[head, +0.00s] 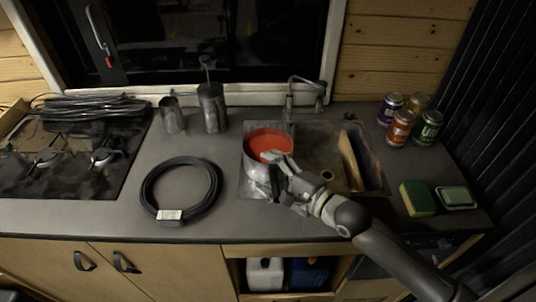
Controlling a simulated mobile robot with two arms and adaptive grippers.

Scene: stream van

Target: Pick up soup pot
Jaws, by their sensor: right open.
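The soup pot (254,168) is a grey metal pot with red soup (266,143) in it. It stands at the left side of the sink area, in the middle of the head view. My right gripper (273,170) is at the pot's front right side, with its fingers open close to the rim. I cannot tell whether a finger touches the pot. The gripper hides part of the pot's right wall and any handle there. My left gripper is not in view.
A coiled black cable (180,190) lies left of the pot. Metal cups (212,108) stand behind it. The faucet (306,92) and sink (327,176) are to the right, then cans (400,128) and a sponge (417,198). A stove (70,155) is far left.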

